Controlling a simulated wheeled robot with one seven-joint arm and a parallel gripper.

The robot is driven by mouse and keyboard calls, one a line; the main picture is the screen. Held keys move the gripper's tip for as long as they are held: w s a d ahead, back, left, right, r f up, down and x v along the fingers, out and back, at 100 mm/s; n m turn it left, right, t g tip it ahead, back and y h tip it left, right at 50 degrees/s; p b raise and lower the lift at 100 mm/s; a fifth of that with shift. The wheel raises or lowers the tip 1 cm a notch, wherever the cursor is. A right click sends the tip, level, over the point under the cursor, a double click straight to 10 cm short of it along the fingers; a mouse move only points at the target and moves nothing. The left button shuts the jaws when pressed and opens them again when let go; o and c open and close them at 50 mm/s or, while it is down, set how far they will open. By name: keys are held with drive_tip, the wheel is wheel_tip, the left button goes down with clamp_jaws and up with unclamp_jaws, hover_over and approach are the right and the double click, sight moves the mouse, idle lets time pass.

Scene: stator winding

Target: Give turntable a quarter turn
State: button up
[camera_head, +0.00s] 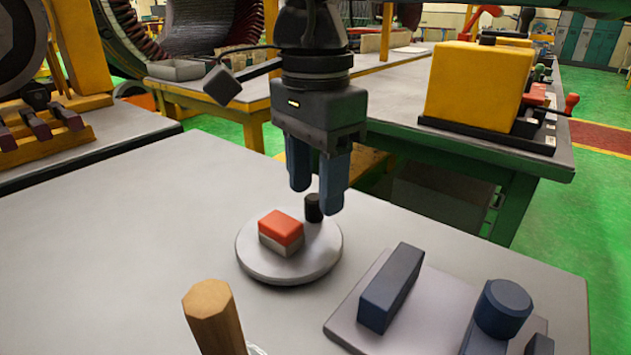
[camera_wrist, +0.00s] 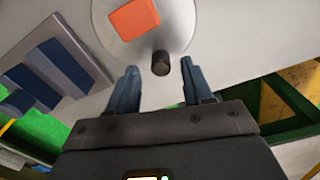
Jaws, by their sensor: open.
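The turntable (camera_head: 262,268) is a round light grey disc on the table. A block with a red-orange top (camera_head: 282,228) and a grey lower part sits on it. A short black peg (camera_head: 313,208) stands near its far right rim. My gripper (camera_head: 318,200) points down above that rim, its two blue fingers open on either side of the peg in the picture. In the wrist view, the turntable (camera_wrist: 180,40), the red block (camera_wrist: 133,19) and the peg (camera_wrist: 161,63) show beyond my open fingertips (camera_wrist: 158,85). The peg appears in line with the gap, not gripped.
A grey plate (camera_head: 425,325) with a dark blue bar (camera_head: 391,288) and a blue cylinder (camera_head: 503,308) lies to the right. A wooden handle (camera_head: 212,315) stands at the front. The table left of the turntable is clear. A yellow machine (camera_head: 478,85) stands on another bench behind.

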wheel_tip(320, 180, up, 7)
drive_tip(key=shift+p, duration=0.5)
